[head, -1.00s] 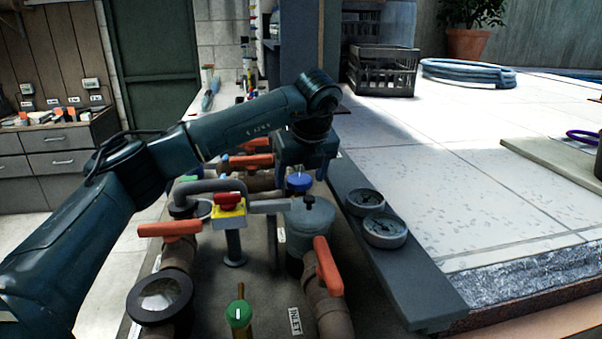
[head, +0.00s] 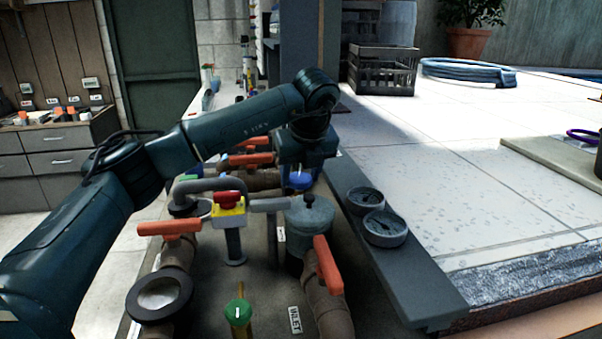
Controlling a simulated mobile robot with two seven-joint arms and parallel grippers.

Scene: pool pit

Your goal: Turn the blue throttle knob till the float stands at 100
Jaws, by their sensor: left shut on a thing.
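The blue throttle knob (head: 300,181) stands among the pipes in the middle of the head view, just behind the grey lidded pot. My left gripper (head: 300,172) comes down over it from above and is shut on it. The fingers partly cover the knob. The float and its scale cannot be made out from here. My right gripper is not in view.
Orange-handled valves (head: 168,229) and a red stop button on a yellow box (head: 228,203) stand close by. A green knob (head: 238,312) is at the front. Two round gauges (head: 385,229) sit on a dark ledge (head: 420,293) to the right.

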